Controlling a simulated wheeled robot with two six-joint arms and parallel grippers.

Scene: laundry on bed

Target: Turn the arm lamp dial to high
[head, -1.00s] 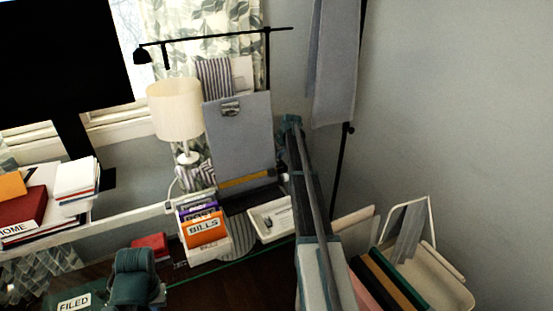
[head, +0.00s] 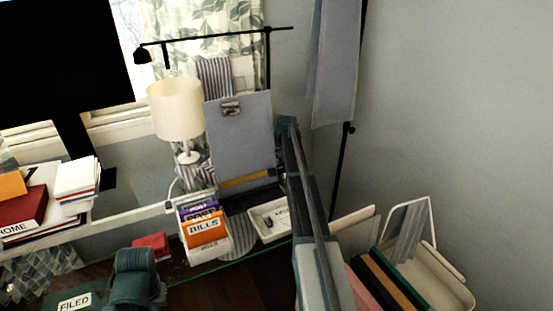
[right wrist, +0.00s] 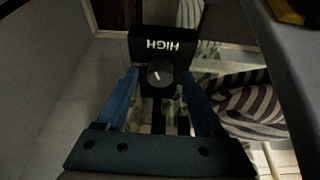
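The black arm lamp (head: 215,37) stands at the back of the desk in the head view, its post running down behind a grey clipboard (head: 240,140). In the right wrist view, a round dark dial (right wrist: 160,73) with a short white mark sits below a black block labelled HIGH (right wrist: 163,46), whose letters appear upside down. My right gripper (right wrist: 159,78) is open, its blue fingers on either side of the dial with gaps visible. In the head view, my right arm reaches to the clipboard's right edge, and its fingertips are hidden.
A white table lamp (head: 176,110) stands left of the clipboard. A BILLS organizer (head: 205,238) and a white tray (head: 270,220) are in front. A grey hanging cloth (head: 334,65) is close at the right. Striped fabric (right wrist: 255,105) lies right of the gripper.

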